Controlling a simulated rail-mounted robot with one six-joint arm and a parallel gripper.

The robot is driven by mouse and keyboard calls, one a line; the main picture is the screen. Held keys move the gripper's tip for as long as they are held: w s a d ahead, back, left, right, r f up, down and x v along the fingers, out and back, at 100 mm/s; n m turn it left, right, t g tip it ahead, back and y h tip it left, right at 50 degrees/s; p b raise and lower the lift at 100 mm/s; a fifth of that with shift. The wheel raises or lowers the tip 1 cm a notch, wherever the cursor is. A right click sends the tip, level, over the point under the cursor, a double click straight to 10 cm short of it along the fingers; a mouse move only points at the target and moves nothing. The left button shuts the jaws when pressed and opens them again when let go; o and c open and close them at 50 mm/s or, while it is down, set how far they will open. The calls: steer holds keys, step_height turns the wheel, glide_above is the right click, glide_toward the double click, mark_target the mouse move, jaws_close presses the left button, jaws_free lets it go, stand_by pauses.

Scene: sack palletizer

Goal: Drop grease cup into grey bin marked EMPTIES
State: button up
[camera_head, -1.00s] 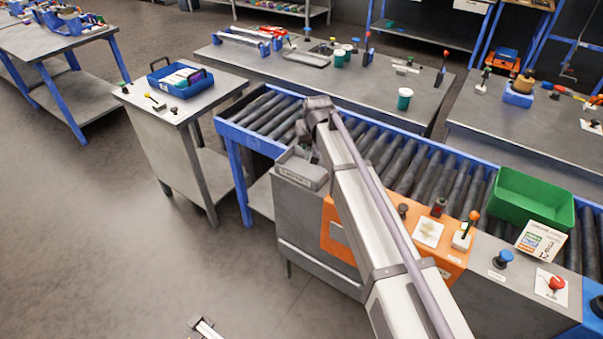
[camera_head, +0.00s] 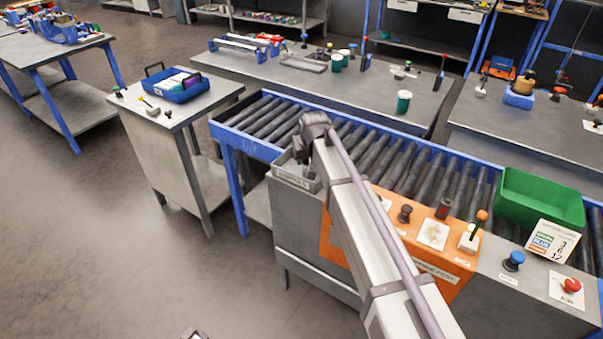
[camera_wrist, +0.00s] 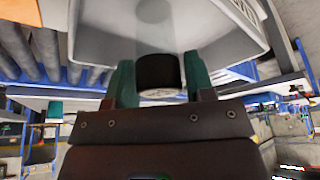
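The grey bin (camera_head: 290,178) stands on the left end of the grey cabinet beside the roller conveyor; lettering on its front label is too small to read. My gripper is over this bin in the head view, its fingers mostly hidden by my arm and wrist. In the wrist view, my gripper (camera_wrist: 159,74) has its two green fingers on either side of a black cup (camera_wrist: 158,70) with a pale lower end. The fingers appear to touch its sides. The grey bin's pale interior (camera_wrist: 100,38) fills the upper part of the wrist view behind the cup.
An orange panel (camera_head: 375,225) with knobs and levers lies right of the bin. A green bin (camera_head: 540,198) stands farther right. The roller conveyor (camera_head: 395,165) runs behind. A side table holds a blue tote (camera_head: 178,86). Green cups stand on the back bench (camera_head: 370,92).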

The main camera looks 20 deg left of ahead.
steer(key=o, duration=0.3)
steer(key=p+v, duration=1)
steer(key=v, duration=0.1)
steer(key=shift+w+f, duration=0.1)
steer(key=s+d+m+g, duration=0.1)
steer(key=s+d, duration=0.6)
steer(key=d, duration=0.7)
steer(key=s+d+m+g+h, duration=0.1)
steer(key=s+d+m, duration=0.2)
steer(key=s+d, duration=0.4)
steer(key=s+d+f+m+g+h, duration=0.1)
steer(key=s+d, duration=0.7)
steer(key=d, duration=1.2)
steer(key=shift+d+f+m+g, duration=0.1)
steer(key=shift+d+m+g, duration=0.2)
steer(key=shift+m+g, duration=0.35)
